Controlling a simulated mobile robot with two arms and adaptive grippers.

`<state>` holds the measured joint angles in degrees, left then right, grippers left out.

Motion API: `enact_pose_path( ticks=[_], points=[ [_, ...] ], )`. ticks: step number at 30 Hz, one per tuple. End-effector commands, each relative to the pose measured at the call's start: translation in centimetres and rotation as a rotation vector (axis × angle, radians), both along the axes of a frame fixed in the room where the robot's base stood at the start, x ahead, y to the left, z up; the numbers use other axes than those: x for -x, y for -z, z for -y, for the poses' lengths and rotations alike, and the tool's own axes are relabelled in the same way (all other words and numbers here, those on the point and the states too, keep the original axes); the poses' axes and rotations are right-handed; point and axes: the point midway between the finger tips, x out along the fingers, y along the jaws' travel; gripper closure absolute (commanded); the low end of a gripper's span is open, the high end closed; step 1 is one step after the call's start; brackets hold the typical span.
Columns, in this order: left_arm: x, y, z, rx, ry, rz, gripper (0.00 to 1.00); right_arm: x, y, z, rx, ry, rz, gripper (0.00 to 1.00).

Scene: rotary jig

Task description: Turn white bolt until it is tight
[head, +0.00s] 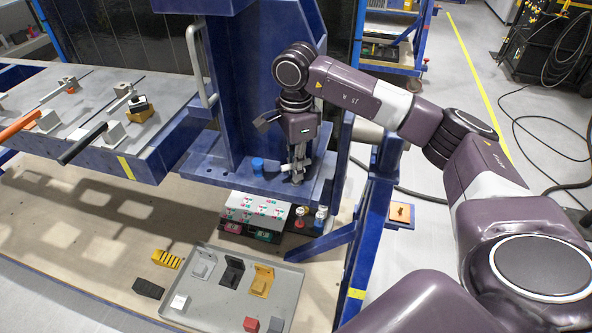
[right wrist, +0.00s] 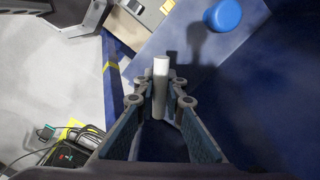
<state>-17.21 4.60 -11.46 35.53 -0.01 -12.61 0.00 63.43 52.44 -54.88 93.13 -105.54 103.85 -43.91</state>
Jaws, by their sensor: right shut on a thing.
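The white bolt (right wrist: 160,82) stands between the finger pads of my right gripper (right wrist: 160,105) in the right wrist view, and the gripper is shut on it. In the head view my right gripper (head: 297,168) points down over the blue ledge of the jig (head: 222,172). The bolt's lower end is hidden there, so I cannot tell how deep it sits. A blue bolt (head: 258,166) stands on the same ledge to the left, apart from the gripper; it also shows in the right wrist view (right wrist: 225,16). My left gripper is not in view.
A control box with several buttons (head: 256,208) sits just below the ledge. A grey tray (head: 222,308) with several brackets and blocks lies in front. A blue post (head: 378,210) stands to the right. Clamps with orange and black handles (head: 82,142) are on the left table.

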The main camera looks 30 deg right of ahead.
Motion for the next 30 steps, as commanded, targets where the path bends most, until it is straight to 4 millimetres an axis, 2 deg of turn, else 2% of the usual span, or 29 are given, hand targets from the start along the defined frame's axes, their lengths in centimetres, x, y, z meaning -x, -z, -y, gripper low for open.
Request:
enact_pose_path(
  ticks=[18,30],
  points=[
    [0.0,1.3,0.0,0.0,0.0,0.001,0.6,0.0,0.1,0.0,0.0,0.554,-0.001,1.0],
    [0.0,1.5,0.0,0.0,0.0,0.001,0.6,0.0,0.1,0.0,0.0,0.748,-0.001,1.0]
  ],
)
